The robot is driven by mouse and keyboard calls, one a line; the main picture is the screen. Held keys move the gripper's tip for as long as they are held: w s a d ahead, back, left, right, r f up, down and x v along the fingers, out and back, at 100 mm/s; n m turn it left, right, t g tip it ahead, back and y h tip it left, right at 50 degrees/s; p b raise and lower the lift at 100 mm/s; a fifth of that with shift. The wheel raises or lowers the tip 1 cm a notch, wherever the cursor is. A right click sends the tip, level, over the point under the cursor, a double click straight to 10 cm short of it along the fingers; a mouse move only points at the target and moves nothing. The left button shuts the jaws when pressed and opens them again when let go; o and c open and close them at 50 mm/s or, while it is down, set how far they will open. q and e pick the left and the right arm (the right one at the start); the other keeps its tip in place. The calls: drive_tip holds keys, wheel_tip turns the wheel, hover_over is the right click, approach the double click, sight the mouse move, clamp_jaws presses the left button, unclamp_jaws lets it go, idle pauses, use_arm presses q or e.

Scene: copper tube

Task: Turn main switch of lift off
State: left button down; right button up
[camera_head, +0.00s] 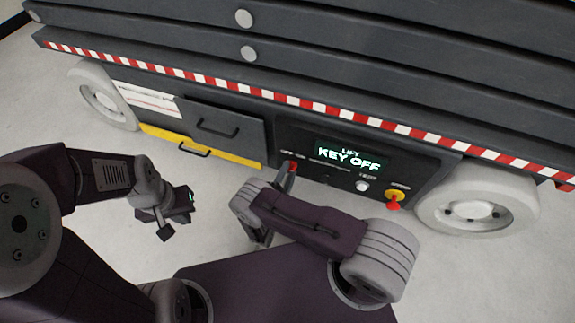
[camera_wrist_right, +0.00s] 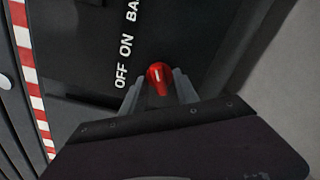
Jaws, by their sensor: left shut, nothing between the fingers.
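The lift's red main switch (camera_head: 293,165) is on the dark control panel (camera_head: 310,142), beside small "OFF ON" lettering. In the right wrist view the red switch knob (camera_wrist_right: 159,75) lies between the two fingertips of my right gripper (camera_wrist_right: 159,90). The fingers stand apart on either side, with a small gap visible at the knob; contact cannot be told. In the head view my right gripper (camera_head: 282,182) is just below the switch, partly hidden by its own arm. My left gripper (camera_head: 178,213) is shut and empty, clear of the lift.
A yellow-and-red emergency knob (camera_head: 394,198) and a white button (camera_head: 362,186) are to the right on the panel. A drawer with a handle (camera_head: 218,128) is to the left. White wheels (camera_head: 480,205) stand at both ends. Pale floor lies in front.

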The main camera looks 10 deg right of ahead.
clamp_jaws()
drive_tip(key=n, duration=0.5)
drive_tip(key=shift+n, duration=0.3)
drive_tip(key=n, duration=0.6)
drive_tip(key=shift+s, duration=0.1)
drive_tip(key=shift+n, duration=0.3)
idle(0.3)
unclamp_jaws()
